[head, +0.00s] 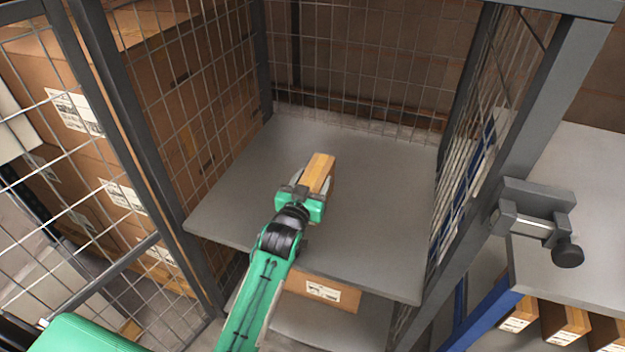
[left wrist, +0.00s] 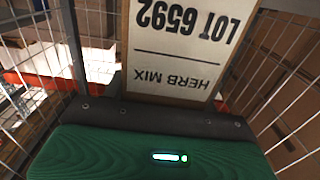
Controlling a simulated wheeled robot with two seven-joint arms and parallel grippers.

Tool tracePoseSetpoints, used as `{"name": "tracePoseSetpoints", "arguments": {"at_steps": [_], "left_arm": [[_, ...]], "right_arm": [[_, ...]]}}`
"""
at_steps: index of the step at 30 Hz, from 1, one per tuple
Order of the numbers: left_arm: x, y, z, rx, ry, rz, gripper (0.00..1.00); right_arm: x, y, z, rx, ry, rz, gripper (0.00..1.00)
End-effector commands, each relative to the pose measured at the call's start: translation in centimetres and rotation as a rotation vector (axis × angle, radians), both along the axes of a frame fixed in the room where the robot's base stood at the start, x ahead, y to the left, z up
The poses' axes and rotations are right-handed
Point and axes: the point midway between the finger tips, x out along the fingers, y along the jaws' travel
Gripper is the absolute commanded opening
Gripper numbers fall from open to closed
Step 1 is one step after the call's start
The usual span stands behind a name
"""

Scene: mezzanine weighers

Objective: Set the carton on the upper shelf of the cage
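The carton (head: 320,170) is a small tan box at the end of my left arm, above the middle of the cage's upper shelf (head: 380,180). My left gripper (head: 309,189) is shut on its near end. In the left wrist view the carton's white label (left wrist: 185,45) reads LOT 6592 HERB MIX, upside down. The upper shelf is a flat grey board inside the mesh cage (head: 350,60). I cannot tell whether the carton touches the shelf or hangs just above it. My right gripper is not in view.
Another carton (head: 322,291) sits below the upper shelf. A grey post with a clamp (head: 535,212) stands at the right, before a grey table (head: 590,200). Large stacked boxes (head: 165,90) stand behind the left mesh. The shelf around the held carton is bare.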

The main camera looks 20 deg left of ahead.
Motion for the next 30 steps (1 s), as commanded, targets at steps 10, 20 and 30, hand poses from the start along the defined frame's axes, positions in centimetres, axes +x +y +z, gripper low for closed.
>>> {"name": "tracePoseSetpoints", "arguments": {"at_steps": [10,20,30], "left_arm": [[0.0,0.0,0.1,0.000,-0.001,0.000,0.76],[-2.2,0.1,1.2,0.000,0.002,0.000,0.76],[-8.3,0.3,1.2,0.000,0.002,0.000,0.76]], "right_arm": [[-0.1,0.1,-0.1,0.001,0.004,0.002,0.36],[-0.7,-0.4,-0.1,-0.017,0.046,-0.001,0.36],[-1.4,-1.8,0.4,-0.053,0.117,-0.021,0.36]]}}
